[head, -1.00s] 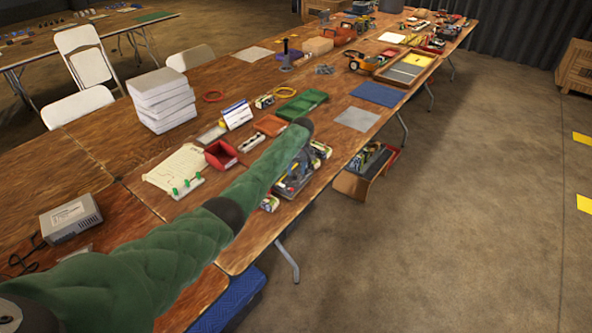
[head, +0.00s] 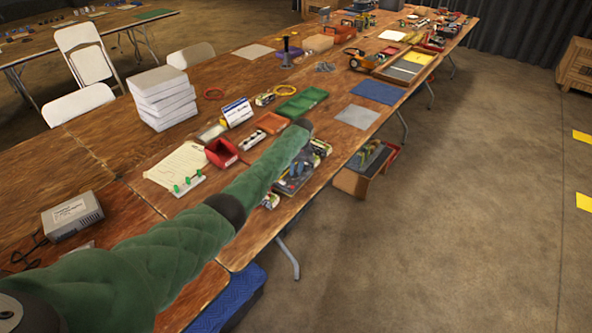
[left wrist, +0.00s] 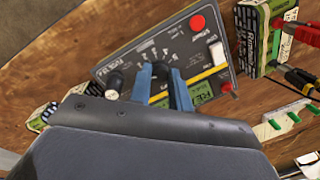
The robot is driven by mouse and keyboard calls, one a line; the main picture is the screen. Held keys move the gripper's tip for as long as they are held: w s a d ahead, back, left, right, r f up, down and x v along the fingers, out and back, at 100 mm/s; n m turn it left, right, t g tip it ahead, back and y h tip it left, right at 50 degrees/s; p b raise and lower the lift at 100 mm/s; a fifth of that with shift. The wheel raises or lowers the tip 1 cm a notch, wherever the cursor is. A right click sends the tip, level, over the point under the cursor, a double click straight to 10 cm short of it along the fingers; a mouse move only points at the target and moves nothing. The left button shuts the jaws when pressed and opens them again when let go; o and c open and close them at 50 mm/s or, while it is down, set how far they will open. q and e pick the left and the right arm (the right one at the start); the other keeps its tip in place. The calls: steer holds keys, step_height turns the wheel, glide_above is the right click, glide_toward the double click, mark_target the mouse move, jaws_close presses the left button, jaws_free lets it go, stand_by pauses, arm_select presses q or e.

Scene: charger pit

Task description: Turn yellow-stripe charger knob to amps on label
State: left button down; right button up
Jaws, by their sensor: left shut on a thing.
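The charger (left wrist: 125,65) shows in the left wrist view as a dark, tilted panel with printed labels, a red button, a small black knob at its left and a green display partly covered by a finger. A short yellow stripe crosses the panel. My left gripper (left wrist: 159,71) has its two blue fingers shut around the dial knob (left wrist: 160,69) in the panel's middle. The knob is mostly hidden between the fingers, and I cannot read its setting. In the head view the charger (head: 291,186) is partly hidden behind my green left arm. My right gripper is out of view.
A green and white box (left wrist: 254,35) and red and black clamps (left wrist: 300,32) lie beside the charger. The table's front edge is close.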

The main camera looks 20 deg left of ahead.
arm_select(q)
steer(key=shift+r, duration=0.1)
steer(key=m, duration=0.4)
steer(key=shift+w+y, duration=0.1)
steer(key=shift+y, duration=0.2)
steer(key=m, duration=0.3)
steer(key=shift+d+m+p, duration=0.1)
steer(key=shift+m+p, duration=0.2)
steer(key=shift+p, duration=0.05)
steer(key=shift+m+y, duration=0.3)
steer(key=shift+m, duration=1.3)
steer(key=shift+m+p, duration=0.3)
steer(key=shift+m, duration=0.1)
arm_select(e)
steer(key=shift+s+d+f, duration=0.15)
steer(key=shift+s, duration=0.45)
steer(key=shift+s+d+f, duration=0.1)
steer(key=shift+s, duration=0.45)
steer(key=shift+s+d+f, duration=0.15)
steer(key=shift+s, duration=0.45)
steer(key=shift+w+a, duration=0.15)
arm_select(q)
steer(key=c, duration=1.4)
jaws_free()
steer(key=shift+c, duration=0.2)
steer(key=shift+o, duration=0.7)
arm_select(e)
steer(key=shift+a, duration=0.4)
